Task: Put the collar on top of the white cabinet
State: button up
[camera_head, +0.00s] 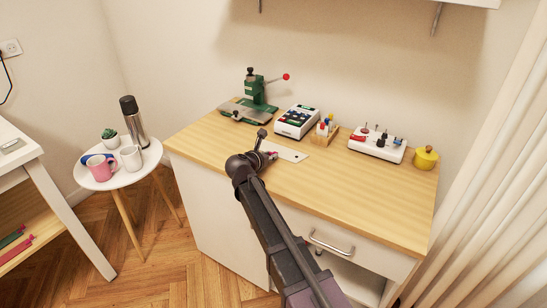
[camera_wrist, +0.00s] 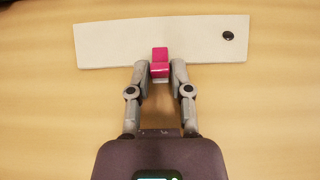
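The collar is a long white strip with a black snap near its right end in the wrist view (camera_wrist: 110,45). A pink tab (camera_wrist: 160,55) stands at its lower edge. In the head view the collar (camera_head: 288,152) is partly hidden by my gripper and lies at or just above the wooden top. My gripper (camera_wrist: 160,72) has its two fingers drawn in close on both sides of the pink tab, seemingly gripping it. In the head view my gripper (camera_head: 268,154) is over the front left of the top. The white cabinet (camera_head: 205,215) has a light wooden top.
On the top stand a green press (camera_head: 257,92), a white box of coloured parts (camera_head: 297,121), a small wooden holder (camera_head: 325,130), a white tool stand (camera_head: 377,144) and a yellow pot (camera_head: 425,158). The front right of the top is clear. A round side table (camera_head: 120,180) stands left.

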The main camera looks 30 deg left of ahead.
jog(key=shift+o, duration=1)
jog(key=shift+r, duration=0.2)
jog(key=shift+s+r, duration=0.1)
jog(key=shift+s, duration=0.1)
jog(key=p+v, duration=0.4)
jog(key=v, duration=0.5)
jog(key=shift+s+r, duration=0.15)
jog(key=shift+s, duration=0.15)
jog(key=shift+p+v, duration=0.45)
jog(key=shift+v, duration=0.5)
